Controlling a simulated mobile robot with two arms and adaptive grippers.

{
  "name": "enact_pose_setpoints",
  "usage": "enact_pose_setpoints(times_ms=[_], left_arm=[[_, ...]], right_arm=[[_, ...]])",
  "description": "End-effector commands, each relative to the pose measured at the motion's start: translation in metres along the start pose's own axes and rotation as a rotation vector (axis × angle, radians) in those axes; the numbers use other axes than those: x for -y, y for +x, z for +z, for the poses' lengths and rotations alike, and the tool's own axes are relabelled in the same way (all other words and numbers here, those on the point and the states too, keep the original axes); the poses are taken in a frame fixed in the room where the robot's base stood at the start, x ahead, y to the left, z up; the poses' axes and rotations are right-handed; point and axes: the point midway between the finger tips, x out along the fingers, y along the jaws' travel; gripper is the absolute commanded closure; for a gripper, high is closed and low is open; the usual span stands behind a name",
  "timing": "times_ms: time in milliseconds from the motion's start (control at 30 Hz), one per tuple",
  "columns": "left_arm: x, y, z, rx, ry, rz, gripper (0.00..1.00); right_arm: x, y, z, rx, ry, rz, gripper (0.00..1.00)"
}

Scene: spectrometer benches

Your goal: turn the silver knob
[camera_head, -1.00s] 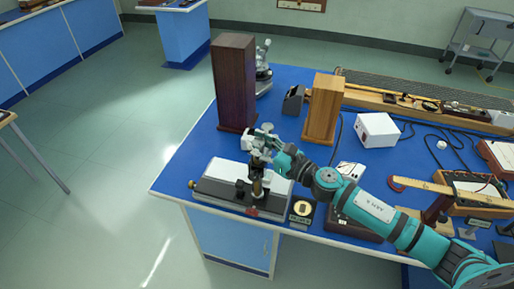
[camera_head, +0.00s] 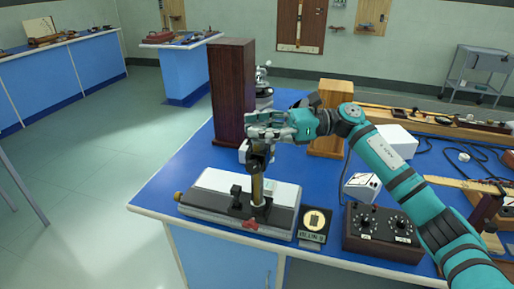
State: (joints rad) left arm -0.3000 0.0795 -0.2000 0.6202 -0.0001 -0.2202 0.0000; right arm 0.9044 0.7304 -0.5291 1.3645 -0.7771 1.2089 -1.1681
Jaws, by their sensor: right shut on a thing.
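A bench instrument with a white and black base (camera_head: 212,199) stands at the front left of the blue bench. An upright brass column (camera_head: 257,185) with a dark upper part (camera_head: 259,152) rises from it. My right gripper (camera_head: 260,131) comes in from the right, above the top of this column, with its fingers shut. The silver knob is hard to make out, as the grey fingers cover the spot where they grip. A brass knob (camera_head: 179,196) sticks out at the base's left end. My left gripper is not in view.
A tall dark wooden box (camera_head: 231,90) stands close behind my gripper. A lighter wooden block (camera_head: 328,145), a white box (camera_head: 397,141) and a dark dial box (camera_head: 383,235) stand to the right. A small plate (camera_head: 315,222) lies beside the base. The floor at left is clear.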

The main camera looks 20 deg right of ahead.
Motion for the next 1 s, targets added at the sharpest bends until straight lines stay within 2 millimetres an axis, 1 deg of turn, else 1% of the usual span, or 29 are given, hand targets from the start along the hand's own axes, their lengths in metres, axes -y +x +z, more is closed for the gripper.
enact_pose_setpoints(times_ms=[33, 200, 300, 867, 900, 1000], left_arm=[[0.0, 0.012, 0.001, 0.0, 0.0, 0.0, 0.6], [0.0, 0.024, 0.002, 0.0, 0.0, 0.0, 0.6], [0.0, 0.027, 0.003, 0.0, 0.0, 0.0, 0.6], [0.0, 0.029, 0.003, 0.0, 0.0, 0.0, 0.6], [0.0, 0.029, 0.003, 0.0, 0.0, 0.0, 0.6], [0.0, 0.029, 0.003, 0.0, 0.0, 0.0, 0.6]], right_arm=[[0.001, -0.001, -0.005, 0.0, -0.001, 0.025, 1.0], [0.001, -0.001, -0.003, -0.001, 0.001, 0.096, 1.0], [0.001, -0.001, -0.002, -0.001, 0.001, 0.122, 1.0], [0.001, -0.002, 0.001, -0.001, 0.0, 0.145, 1.0], [0.001, -0.002, 0.001, -0.001, -0.001, 0.145, 0.68], [0.0, -0.001, 0.001, -0.001, -0.001, 0.145, 0.55]])
